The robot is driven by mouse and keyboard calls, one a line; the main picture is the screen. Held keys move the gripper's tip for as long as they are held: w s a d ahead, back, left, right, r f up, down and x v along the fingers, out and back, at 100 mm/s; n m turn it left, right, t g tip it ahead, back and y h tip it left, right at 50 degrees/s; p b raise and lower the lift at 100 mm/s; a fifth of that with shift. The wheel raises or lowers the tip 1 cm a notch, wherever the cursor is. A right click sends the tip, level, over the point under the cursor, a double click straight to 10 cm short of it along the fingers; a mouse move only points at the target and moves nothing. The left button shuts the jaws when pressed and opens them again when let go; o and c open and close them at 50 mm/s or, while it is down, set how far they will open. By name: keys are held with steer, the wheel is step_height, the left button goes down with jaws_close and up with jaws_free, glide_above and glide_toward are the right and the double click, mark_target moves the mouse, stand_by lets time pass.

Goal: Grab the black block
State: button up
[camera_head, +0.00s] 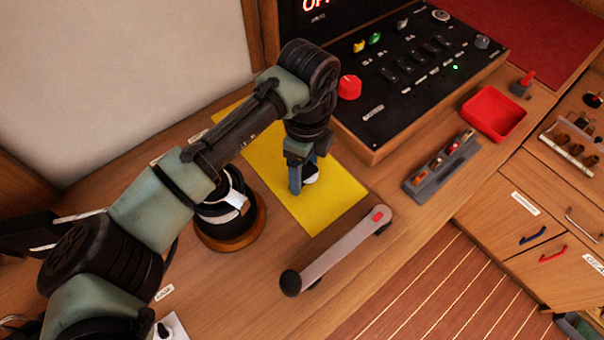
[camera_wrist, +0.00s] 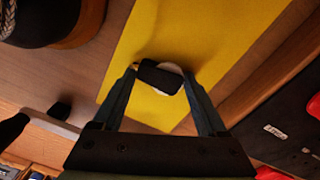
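A black block (camera_wrist: 158,78) with a rounded white part (camera_wrist: 177,68) at its edge is on the yellow mat (camera_wrist: 205,35). In the head view a small black and white shape (camera_head: 311,171) shows beside my gripper (camera_head: 299,182), partly hidden by a finger. In the wrist view, my gripper (camera_wrist: 160,75) points down with its fingers spread on either side of the block. The fingertips are very close to the block's sides; whether they touch it is hard to tell.
A grey lever (camera_head: 340,250) lies in front. A black control panel (camera_head: 400,75), a red tray (camera_head: 494,112) and a grey rack (camera_head: 441,167) are to the right.

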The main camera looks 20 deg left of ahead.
jaws_close()
stand_by(0.3)
